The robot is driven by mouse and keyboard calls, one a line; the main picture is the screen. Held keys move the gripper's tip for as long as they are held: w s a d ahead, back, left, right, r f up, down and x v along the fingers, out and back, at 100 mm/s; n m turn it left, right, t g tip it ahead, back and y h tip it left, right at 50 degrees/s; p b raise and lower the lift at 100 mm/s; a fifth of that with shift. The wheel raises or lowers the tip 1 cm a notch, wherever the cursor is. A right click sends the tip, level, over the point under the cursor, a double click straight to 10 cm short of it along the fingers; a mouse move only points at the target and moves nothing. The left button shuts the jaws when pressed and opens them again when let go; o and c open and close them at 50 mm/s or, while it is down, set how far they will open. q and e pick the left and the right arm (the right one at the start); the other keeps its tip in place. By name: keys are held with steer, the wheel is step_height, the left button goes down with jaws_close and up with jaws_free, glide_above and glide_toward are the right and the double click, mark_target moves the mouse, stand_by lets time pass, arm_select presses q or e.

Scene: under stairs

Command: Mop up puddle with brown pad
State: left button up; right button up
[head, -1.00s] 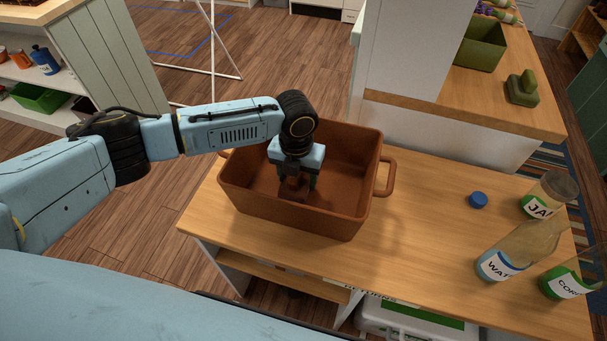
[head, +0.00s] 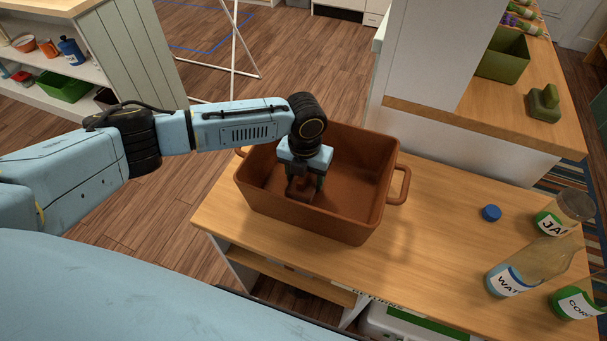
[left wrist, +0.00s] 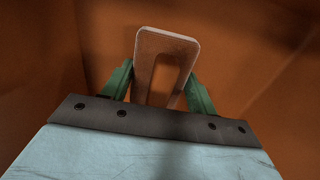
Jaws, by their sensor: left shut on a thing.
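The brown pad (head: 300,190) is in my left gripper (head: 304,180), low inside a large brown bin. In the left wrist view the pad's looped handle (left wrist: 143,65) stands between the two green fingers of the left gripper (left wrist: 158,80), which is shut on it. The pad's underside is hidden, and I cannot tell whether it touches the bin floor. No puddle can be made out in these frames. My right gripper is not in view.
The brown bin (head: 310,224) stands on a wooden counter (head: 432,240), its walls around my left gripper. A blue cap (head: 491,213), a jar (head: 567,207) and bottles (head: 513,277) stand to the right. A green container (head: 504,58) and green pad (head: 544,103) are behind.

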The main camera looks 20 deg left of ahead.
arm_select(q)
steer(key=shift+d, duration=1.3)
step_height(320, 180, up, 20)
steer(key=p, duration=1.9)
steer(key=shift+f, duration=0.25)
